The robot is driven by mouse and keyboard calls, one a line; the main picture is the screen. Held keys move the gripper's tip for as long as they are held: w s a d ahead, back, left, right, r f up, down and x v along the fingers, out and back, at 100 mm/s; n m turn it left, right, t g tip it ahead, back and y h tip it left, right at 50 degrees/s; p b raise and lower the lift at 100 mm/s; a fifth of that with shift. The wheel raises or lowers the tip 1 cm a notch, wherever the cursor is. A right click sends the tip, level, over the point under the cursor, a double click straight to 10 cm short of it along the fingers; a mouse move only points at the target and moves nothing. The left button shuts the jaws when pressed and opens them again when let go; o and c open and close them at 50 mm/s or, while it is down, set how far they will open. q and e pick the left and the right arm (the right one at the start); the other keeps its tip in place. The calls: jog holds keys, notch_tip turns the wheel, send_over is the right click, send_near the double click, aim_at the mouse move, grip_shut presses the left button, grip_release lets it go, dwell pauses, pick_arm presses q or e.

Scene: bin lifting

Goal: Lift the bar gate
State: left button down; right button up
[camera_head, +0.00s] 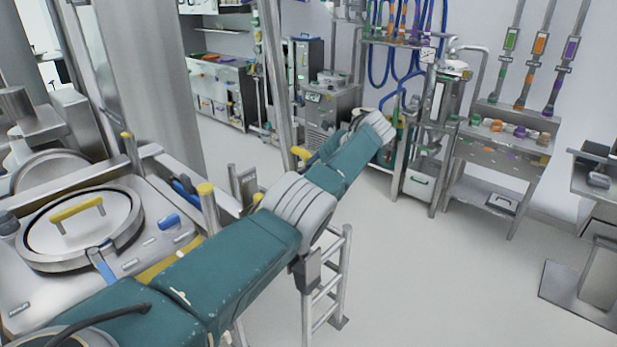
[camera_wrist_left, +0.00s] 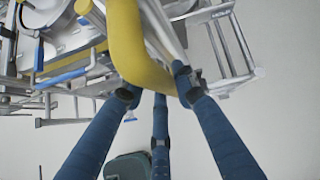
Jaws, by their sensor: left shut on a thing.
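A thick yellow handle (camera_wrist_left: 135,45) runs down the middle of the left wrist view and curves right at its lower end. A grey metal bar (camera_wrist_left: 163,32) lies beside it; I take these as parts of the bar gate but cannot tell its full shape. My left gripper (camera_wrist_left: 158,92), with blue fingers, is shut on the yellow handle's lower end. In the head view my own teal arm reaches from the lower left and hides the gripper. A yellow piece (camera_head: 301,153) shows just left of the arm there. My right gripper is not in view.
A steel machine with a round lid (camera_head: 84,226) and yellow handle stands at left. A metal ladder frame (camera_head: 342,285) is below my arm; it also shows in the left wrist view (camera_wrist_left: 226,50). A shelved steel stand (camera_head: 505,150) is at back right.

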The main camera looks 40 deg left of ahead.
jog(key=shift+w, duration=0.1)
pick_arm(q)
jog(key=c, duration=1.5)
grip_release()
jog(key=shift+o, duration=0.7)
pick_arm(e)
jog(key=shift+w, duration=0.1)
pick_arm(q)
jog(key=v, duration=1.2)
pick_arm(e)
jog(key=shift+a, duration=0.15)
pick_arm(q)
jog(key=shift+w+f, duration=0.1)
